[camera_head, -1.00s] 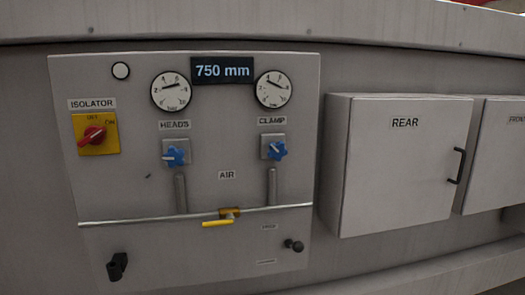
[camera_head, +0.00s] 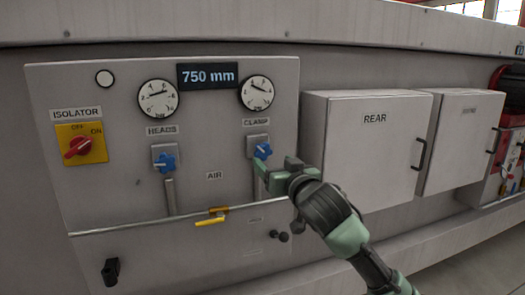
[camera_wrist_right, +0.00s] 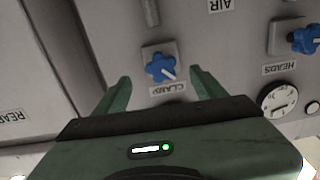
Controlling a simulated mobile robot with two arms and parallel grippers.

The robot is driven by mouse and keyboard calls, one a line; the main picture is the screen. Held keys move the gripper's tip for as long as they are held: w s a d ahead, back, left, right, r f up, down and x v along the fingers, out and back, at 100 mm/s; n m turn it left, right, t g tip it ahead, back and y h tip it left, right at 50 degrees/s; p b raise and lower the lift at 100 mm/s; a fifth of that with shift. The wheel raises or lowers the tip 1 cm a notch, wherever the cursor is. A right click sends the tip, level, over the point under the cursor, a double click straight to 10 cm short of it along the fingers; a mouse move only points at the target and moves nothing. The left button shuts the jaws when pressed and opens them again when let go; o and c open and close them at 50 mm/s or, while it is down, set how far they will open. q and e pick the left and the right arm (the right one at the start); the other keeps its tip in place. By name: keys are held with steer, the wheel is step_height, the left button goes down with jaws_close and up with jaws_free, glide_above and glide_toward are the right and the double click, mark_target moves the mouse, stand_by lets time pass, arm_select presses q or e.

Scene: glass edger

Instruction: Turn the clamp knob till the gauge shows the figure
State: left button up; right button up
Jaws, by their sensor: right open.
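The blue clamp knob (camera_head: 263,151) sits on a grey plate under the CLAMP label, with the clamp gauge (camera_head: 257,92) above it. The gauge needle points to the upper left; its figures are too small to read surely. My right gripper (camera_head: 277,170) is just below and right of the knob. In the right wrist view the clamp knob (camera_wrist_right: 160,68) lies ahead between the open fingers of the right gripper (camera_wrist_right: 160,85), which do not visibly touch it. The wrist view is upside down, with the CLAMP label below the knob. My left gripper is not in view.
The blue heads knob (camera_head: 164,162) and heads gauge (camera_head: 158,99) are to the left. A yellow air lever (camera_head: 210,222) and a long pipe run below. The red isolator switch (camera_head: 78,147) is at far left. The REAR box (camera_head: 365,150) juts out at right.

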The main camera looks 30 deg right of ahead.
mark_target(264, 152)
steer(key=x, duration=0.2)
steer(key=p+x, duration=0.1)
steer(key=x, duration=0.1)
steer(key=p+x, duration=0.1)
steer(key=x, duration=0.1)
steer(key=shift+w+r, duration=0.35)
steer(key=shift+r, duration=0.05)
steer(key=shift+w+f, duration=0.1)
steer(key=shift+w, duration=0.4)
steer(key=shift+d, duration=0.1)
steer(key=c, duration=1.4)
